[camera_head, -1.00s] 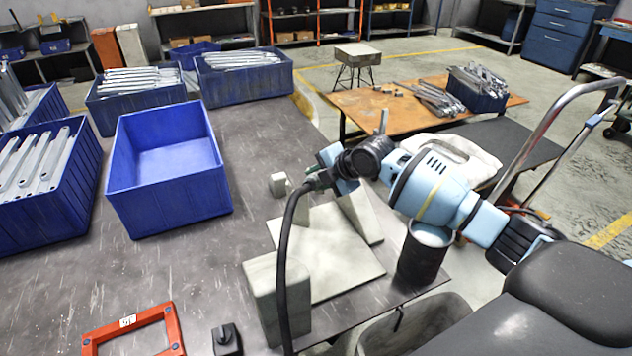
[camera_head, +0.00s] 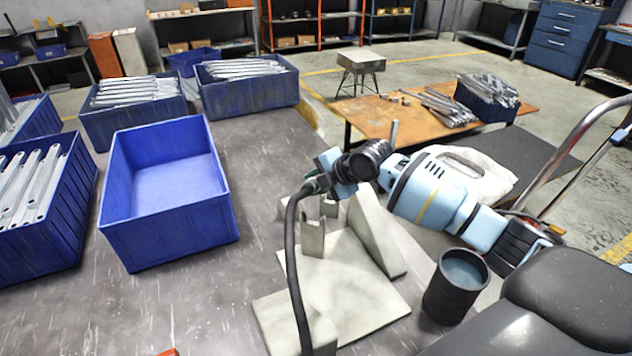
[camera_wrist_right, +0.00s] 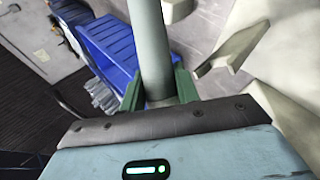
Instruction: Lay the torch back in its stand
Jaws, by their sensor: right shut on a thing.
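My right gripper (camera_head: 322,184) is shut on the torch, whose black hose (camera_head: 292,255) hangs down in front of the stand. In the right wrist view, the torch (camera_wrist_right: 150,45) is a grey-green cylinder between the green fingers (camera_wrist_right: 158,90). The stand appears to be the pale notched posts (camera_head: 313,240) on a pale plate (camera_head: 350,290). The gripper is above these posts, with the torch apart from them. A notched post (camera_wrist_right: 230,50) also shows to the right of the torch in the right wrist view. My left gripper is not in view.
An empty blue bin (camera_head: 168,195) stands to the left. Blue bins of metal brackets (camera_head: 40,215) stand around it. Bare table lies between the empty bin and the stand.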

